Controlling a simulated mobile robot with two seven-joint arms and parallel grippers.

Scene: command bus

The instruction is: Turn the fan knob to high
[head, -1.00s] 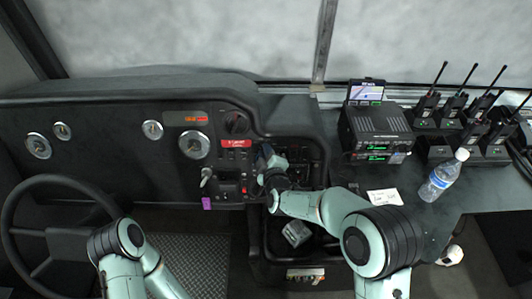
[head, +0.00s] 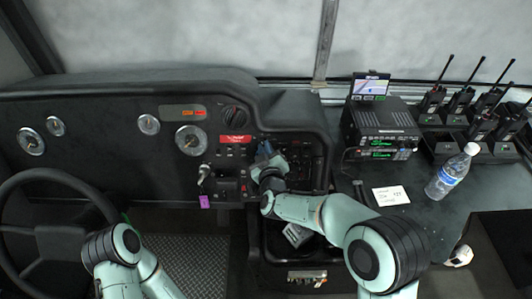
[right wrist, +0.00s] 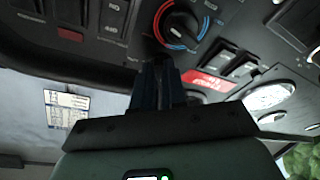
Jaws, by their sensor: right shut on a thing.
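My right gripper (head: 264,152) is at the dashboard's control panel, just right of the red label. In the right wrist view its two dark fingers (right wrist: 164,82) are close together, shut on a small dark knob that looks like the fan knob. The fingers hide most of this knob, so its setting cannot be read. A larger round knob with a red and blue arc (right wrist: 180,22) sits just beyond the fingertips in the right wrist view. My left arm shows at the lower left of the head view, but its gripper is out of the picture.
The red label (head: 233,139), rocker switches (right wrist: 236,66) and a gauge (head: 190,139) are near my right gripper. A steering wheel (head: 50,178) is at left. A radio (head: 384,125), a paper card (head: 391,196) and a water bottle (head: 450,172) are on the right-hand counter.

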